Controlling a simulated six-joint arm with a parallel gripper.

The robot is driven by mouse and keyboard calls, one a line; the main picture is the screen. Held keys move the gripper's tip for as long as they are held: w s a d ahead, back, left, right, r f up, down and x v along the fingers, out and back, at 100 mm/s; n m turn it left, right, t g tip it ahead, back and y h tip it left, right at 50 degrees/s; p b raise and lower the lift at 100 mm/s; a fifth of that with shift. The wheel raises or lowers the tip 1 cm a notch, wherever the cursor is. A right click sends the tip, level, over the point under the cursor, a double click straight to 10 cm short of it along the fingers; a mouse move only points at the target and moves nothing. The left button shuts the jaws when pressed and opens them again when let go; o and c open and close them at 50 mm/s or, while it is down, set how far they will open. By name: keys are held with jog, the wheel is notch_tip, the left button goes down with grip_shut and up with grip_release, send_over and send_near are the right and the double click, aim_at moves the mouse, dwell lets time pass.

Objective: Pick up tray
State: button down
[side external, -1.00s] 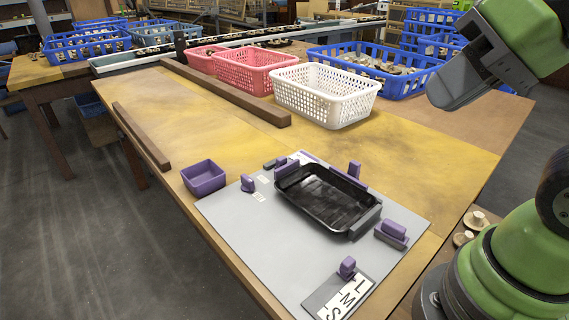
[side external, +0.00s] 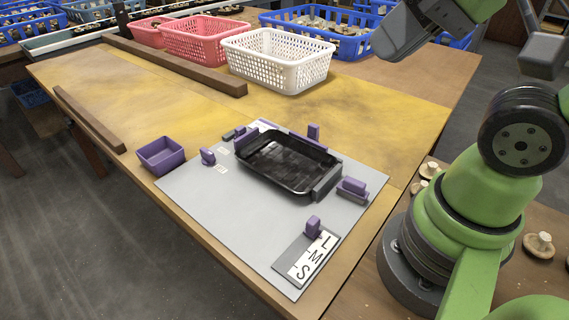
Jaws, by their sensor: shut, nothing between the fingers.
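The black tray (side external: 288,165) lies empty on a grey board (side external: 205,215) on the wooden table. It sits between purple blocks and dark holders that stand along its edges. My gripper (side external: 388,42) is the grey end of my arm at the top right, cut off in part by the frame's edge. It is shut and empty, raised well away from the tray and touching nothing that I can see. Its fingertips do not show clearly.
A purple bin (side external: 161,156) stands left of the board. A white basket (side external: 277,60), a pink basket (side external: 204,40) and blue crates (side external: 345,42) stand behind. Wooden rails (side external: 175,65) cross the table.

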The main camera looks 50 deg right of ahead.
jog(key=c, duration=1.7)
grip_release()
